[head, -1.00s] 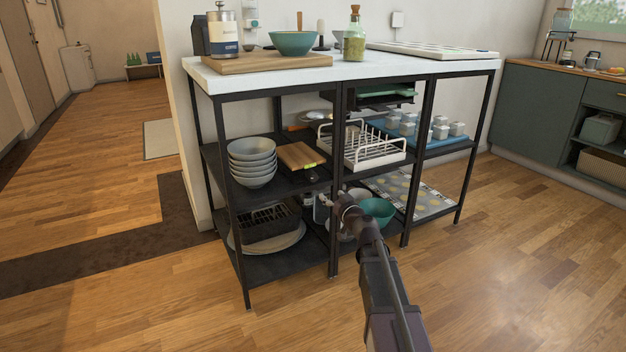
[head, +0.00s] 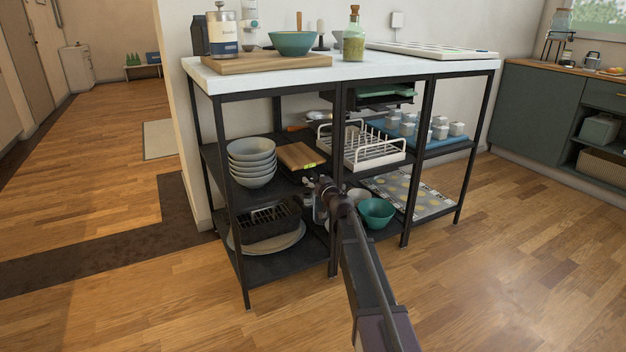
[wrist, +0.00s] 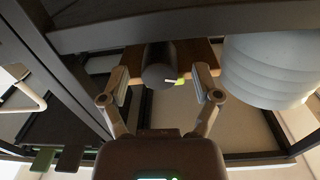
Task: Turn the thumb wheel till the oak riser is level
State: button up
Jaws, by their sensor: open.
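The oak riser (head: 297,156) is a brown wooden block on the middle shelf, right of the stacked bowls. I cannot tell whether it is level. It also shows in the wrist view (wrist: 197,53). A dark round thumb wheel (wrist: 157,72) sits in front of it in the wrist view, with a white mark and a yellow-green patch at its right side. My gripper (wrist: 162,90) is open, its fingers apart on either side of the wheel; I cannot tell whether they touch it. In the head view my gripper (head: 318,184) is before the riser and partly hides the wheel.
Stacked grey bowls (head: 252,162) stand close beside the riser, and show large in the wrist view (wrist: 268,70). A black shelf post (head: 337,240) stands close to my gripper. A white dish rack (head: 374,150) is to the right. The floor in front is clear.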

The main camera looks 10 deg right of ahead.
jog(key=shift+w+a, duration=0.15)
jog(key=shift+w, duration=0.35)
jog(key=shift+c, duration=0.2)
grip_shut()
jog(key=shift+m, duration=0.4)
jog(key=m, duration=0.3)
jog(key=shift+m, duration=1.6)
jog(key=shift+a, duration=0.1)
